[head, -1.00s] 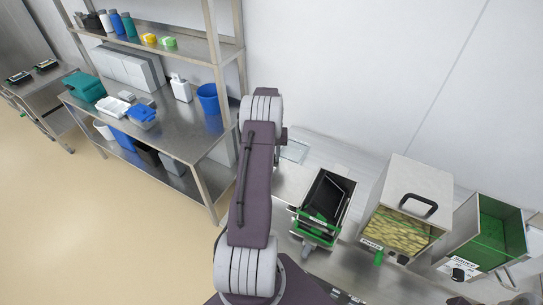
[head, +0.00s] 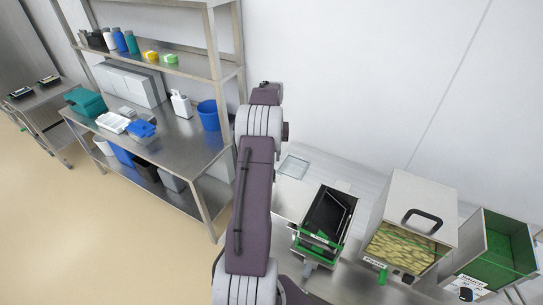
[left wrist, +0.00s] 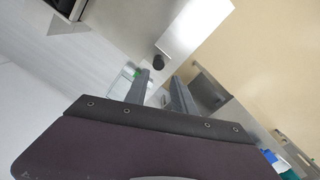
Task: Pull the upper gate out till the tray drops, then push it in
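The tray dispenser (head: 349,232) stands on the steel bench in the head view. It holds black trays (head: 329,212), and green gate parts (head: 318,239) show at its near lower end. I cannot tell the upper gate from the lower one here. My left arm rises through the middle of the head view, left of the dispenser, and its gripper is hidden there. In the left wrist view my left gripper (left wrist: 159,80) has its two fingers apart, with nothing held between them. A dark round knob (left wrist: 160,62) shows beyond the fingertips. My right gripper is in neither view.
A steel hopper with yellowish contents (head: 405,246) and a green-lined bin (head: 497,252) stand right of the dispenser. A clear flat plate (head: 293,167) lies behind it on the bench. A steel shelf rack (head: 222,110) stands at left.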

